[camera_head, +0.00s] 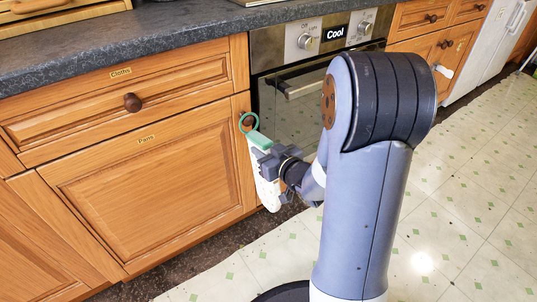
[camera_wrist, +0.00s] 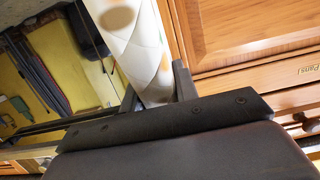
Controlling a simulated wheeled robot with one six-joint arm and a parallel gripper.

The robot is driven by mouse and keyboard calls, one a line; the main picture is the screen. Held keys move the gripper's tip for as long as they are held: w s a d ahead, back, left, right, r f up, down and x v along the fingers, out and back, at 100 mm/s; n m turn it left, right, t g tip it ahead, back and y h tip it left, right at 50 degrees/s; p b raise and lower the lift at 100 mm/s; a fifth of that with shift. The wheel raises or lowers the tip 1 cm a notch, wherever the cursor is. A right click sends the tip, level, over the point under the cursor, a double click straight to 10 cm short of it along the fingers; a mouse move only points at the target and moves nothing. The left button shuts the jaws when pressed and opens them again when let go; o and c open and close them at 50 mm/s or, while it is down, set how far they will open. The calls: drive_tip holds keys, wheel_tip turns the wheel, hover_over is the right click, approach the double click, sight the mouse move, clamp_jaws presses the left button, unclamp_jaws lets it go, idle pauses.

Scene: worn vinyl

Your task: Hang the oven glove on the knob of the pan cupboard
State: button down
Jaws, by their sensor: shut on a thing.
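The oven glove (camera_head: 266,188) is white with a green cuff and a green loop (camera_head: 249,122); its patterned white body also shows in the wrist view (camera_wrist: 138,45). My gripper (camera_head: 268,162) is shut on the glove near its cuff, and the fingers (camera_wrist: 157,88) show on both sides of it in the wrist view. The pan cupboard (camera_head: 150,185) is shut and labelled "Pans". Its brown knob (camera_head: 248,121) shows inside the loop's outline in the head view. I cannot tell whether the loop is around the knob or in front of it.
The cloths drawer (camera_head: 60,118) with its own knob (camera_head: 132,102) is above the cupboard. The oven (camera_head: 300,105), with a bar handle (camera_head: 310,84) and a "Cool" display, is just to the right. The floor (camera_head: 470,200) is clear at the right.

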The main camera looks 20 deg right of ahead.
drive_tip(key=shift+x, duration=0.9)
drive_tip(key=shift+w+a+f+b, duration=0.1)
drive_tip(key=shift+w+f+b, duration=0.1)
drive_tip(key=shift+b, duration=0.3)
drive_tip(key=c, duration=1)
unclamp_jaws()
drive_tip(key=shift+s, duration=0.1)
drive_tip(key=shift+p+v, duration=0.35)
drive_tip(key=shift+v, duration=1.65)
drive_tip(key=shift+s, duration=0.2)
